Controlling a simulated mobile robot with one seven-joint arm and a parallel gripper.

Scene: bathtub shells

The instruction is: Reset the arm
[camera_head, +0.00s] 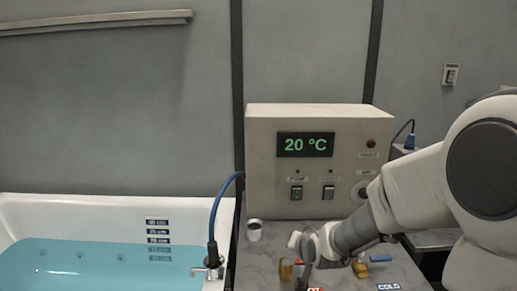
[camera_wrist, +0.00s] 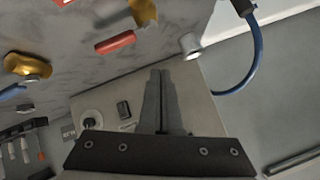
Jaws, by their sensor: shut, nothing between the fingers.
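My arm (camera_head: 410,190) reaches in from the right in the head view, its wrist low over the grey counter (camera_head: 264,262). My gripper (camera_wrist: 160,75) is shut and empty in the wrist view, its two dark fingers together. In that view the fingers overlap the control box (camera_wrist: 95,103); I cannot tell the distance. In the head view the fingers are mostly hidden by the wrist. A brass valve with a blue lever (camera_head: 380,258) is just right of the wrist. Another brass valve part (camera_head: 286,268) is just left of it. A red lever (camera_wrist: 115,42) shows in the wrist view.
The control box (camera_head: 260,160) reads 20 °C and stands behind the arm. A blue hose (camera_head: 216,210) rises at the rim of the water-filled bathtub (camera_head: 110,208). The air above the tub is clear.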

